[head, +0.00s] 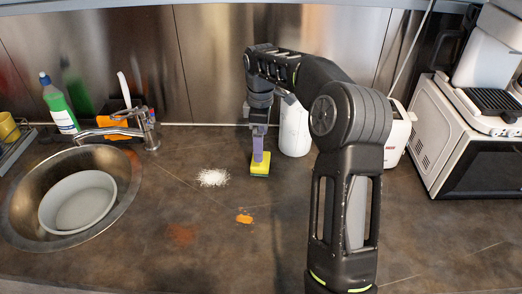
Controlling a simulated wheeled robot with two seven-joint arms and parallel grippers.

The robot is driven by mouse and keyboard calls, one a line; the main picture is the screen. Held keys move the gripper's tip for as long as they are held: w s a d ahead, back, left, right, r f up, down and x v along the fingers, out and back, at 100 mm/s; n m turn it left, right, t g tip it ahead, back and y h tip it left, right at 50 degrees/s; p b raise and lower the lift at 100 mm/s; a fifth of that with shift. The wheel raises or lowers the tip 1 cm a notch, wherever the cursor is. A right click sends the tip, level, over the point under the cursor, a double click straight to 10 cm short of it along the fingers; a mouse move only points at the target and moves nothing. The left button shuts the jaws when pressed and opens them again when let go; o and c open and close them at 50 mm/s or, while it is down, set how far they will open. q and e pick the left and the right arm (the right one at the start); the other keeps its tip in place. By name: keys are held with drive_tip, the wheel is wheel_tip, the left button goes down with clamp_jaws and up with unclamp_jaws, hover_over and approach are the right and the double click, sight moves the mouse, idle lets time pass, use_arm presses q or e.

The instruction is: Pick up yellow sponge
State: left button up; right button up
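A small yellow sponge (261,167) with a darker green layer is on the dark countertop (420,232), near the middle of the head view. My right arm comes up from the bottom and bends over to it. My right gripper (258,153) points down, with its purple fingers at the top of the sponge. The fingers are seen edge-on and overlap the sponge, so I cannot tell whether they are open or shut on it. My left gripper is not in view.
White powder (213,177) and orange stains (243,218) mark the counter left of the sponge. A white cylinder (294,128) stands close behind it. The sink (22,212) with a bowl, and a green bottle (58,106), are left. A white oven (436,135) is right.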

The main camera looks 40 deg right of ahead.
drive_tip(key=shift+s+a+r, duration=0.15)
drive_tip(key=shift+s, duration=0.05)
drive_tip(key=shift+f, duration=1.35)
drive_tip(key=shift+f, duration=0.1)
drive_tip(key=shift+f+p, duration=0.3)
drive_tip(key=shift+p, duration=0.05)
wheel_tip(320, 180, down, 4)
drive_tip(key=shift+f+p, duration=0.25)
drive_tip(key=shift+p, duration=0.3)
drive_tip(key=shift+c, duration=0.5)
drive_tip(key=c, duration=1.3)
